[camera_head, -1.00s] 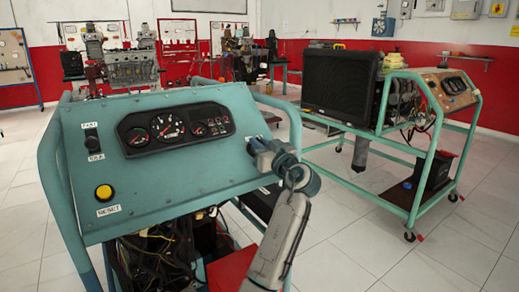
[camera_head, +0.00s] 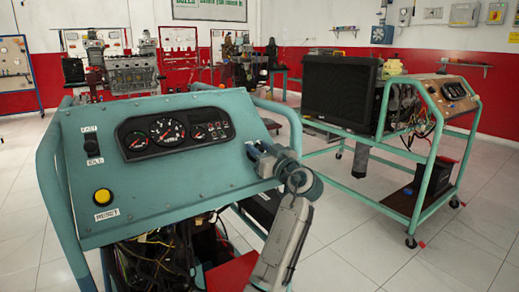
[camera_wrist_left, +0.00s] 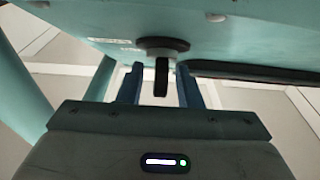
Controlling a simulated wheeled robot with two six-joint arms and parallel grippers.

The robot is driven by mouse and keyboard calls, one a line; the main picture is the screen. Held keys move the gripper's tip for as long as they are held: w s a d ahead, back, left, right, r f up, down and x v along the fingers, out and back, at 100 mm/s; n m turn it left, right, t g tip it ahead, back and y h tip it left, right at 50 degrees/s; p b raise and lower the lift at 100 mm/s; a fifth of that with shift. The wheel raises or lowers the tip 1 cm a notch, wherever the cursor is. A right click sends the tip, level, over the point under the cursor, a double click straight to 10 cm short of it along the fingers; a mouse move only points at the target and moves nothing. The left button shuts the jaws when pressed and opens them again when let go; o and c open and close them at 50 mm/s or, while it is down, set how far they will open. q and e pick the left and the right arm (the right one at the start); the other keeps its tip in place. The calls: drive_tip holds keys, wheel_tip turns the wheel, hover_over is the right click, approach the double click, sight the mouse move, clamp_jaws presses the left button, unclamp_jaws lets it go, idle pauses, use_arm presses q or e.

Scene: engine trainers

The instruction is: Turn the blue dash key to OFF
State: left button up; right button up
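The teal dash panel (camera_head: 180,190) stands in front of me, tilted, with a gauge cluster on it. My left gripper (camera_head: 255,151) is at the panel's right side and covers the key in the head view. In the left wrist view, the key (camera_wrist_left: 161,78) is a narrow, dark-looking upright bar on a round dark base (camera_wrist_left: 162,46) on the panel face. The left gripper's fingers (camera_wrist_left: 159,72) stand open on either side of it, with a visible gap on both sides. The key's blue colour and its OFF mark cannot be made out. My right gripper is not in view.
A yellow button (camera_head: 102,196) and a small black switch (camera_head: 90,144) are at the panel's left. Teal tube rails (camera_head: 293,122) flank the panel. A second trainer with a black radiator (camera_head: 340,90) stands to the right, with clear tiled floor between.

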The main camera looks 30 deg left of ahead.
use_arm(q)
drive_tip(key=v, duration=1)
drive_tip(key=shift+s+d, duration=0.15)
drive_tip(key=shift+d, duration=0.2)
